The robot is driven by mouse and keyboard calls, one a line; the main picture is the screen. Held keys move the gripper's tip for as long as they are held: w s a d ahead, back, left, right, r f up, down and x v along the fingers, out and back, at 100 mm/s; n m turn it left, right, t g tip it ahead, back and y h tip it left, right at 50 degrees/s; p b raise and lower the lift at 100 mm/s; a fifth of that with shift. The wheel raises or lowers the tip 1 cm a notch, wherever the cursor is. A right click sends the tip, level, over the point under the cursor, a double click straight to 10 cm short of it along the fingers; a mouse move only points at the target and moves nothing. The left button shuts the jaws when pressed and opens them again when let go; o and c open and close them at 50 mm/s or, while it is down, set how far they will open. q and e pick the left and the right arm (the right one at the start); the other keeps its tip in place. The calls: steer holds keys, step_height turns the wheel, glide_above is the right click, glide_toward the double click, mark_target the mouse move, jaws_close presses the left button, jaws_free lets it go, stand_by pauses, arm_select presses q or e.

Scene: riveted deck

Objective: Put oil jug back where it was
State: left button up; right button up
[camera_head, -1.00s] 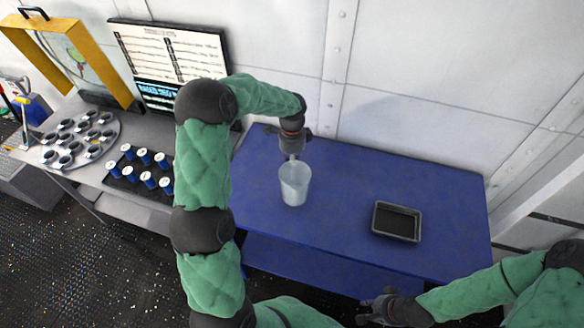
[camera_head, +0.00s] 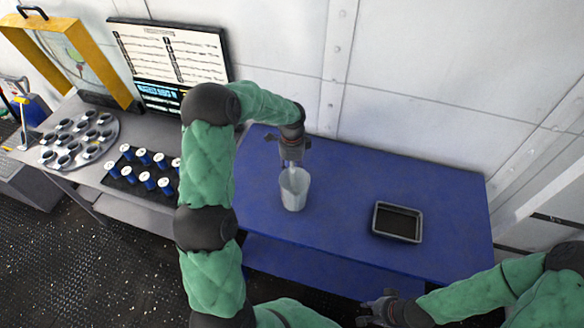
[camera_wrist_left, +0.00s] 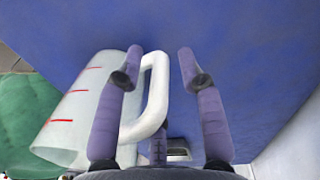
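The oil jug (camera_head: 295,193) is a pale, translucent jug standing on the blue table, left of its middle. In the left wrist view, the jug (camera_wrist_left: 75,115) shows red level marks and a white handle (camera_wrist_left: 155,95). My left gripper (camera_head: 291,168) reaches down at the jug's back side. In the wrist view, its two fingers (camera_wrist_left: 160,52) are spread apart, with the handle showing between them, nearer the left finger. Whether a finger touches the handle, I cannot tell. My right gripper (camera_head: 376,308) is at the table's front edge, low in the picture, and looks open and empty.
A dark rectangular tray (camera_head: 376,221) lies on the blue table (camera_head: 340,185), right of the jug. A grey bench at left holds blue-and-white canisters (camera_head: 147,177), a round rack of cups (camera_head: 62,160), and a screen (camera_head: 172,60). A white wall stands behind.

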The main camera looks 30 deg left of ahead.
arm_select(q)
steer(key=shift+r, duration=0.1)
step_height(320, 180, up, 12)
steer(key=p, duration=0.2)
steer(key=shift+w+a, duration=0.2)
steer(key=shift+w, duration=0.15)
